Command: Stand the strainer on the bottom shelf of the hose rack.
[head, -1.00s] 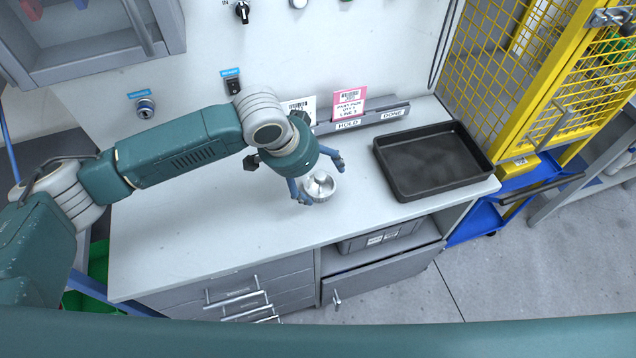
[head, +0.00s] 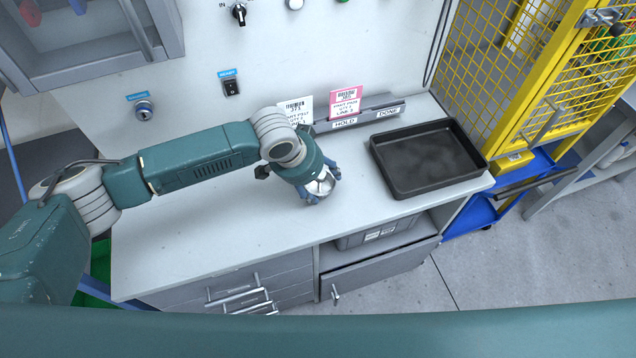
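The strainer (head: 321,186) is a small, shiny metal cup-like piece on the light grey worktop, left of the black tray. My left gripper (head: 323,187) reaches down over it, with blue-grey fingers on both sides that appear closed against it. The gripper partly hides the strainer, and I see no clear gap under it. My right gripper is out of view. I cannot make out a hose rack for certain in this view.
A black tray (head: 428,160) lies on the right of the worktop (head: 215,240). Label cards stand in a grey holder (head: 362,117) behind the gripper. A yellow mesh fence (head: 520,70) and blue cart (head: 485,210) are at right. The worktop's front left is clear.

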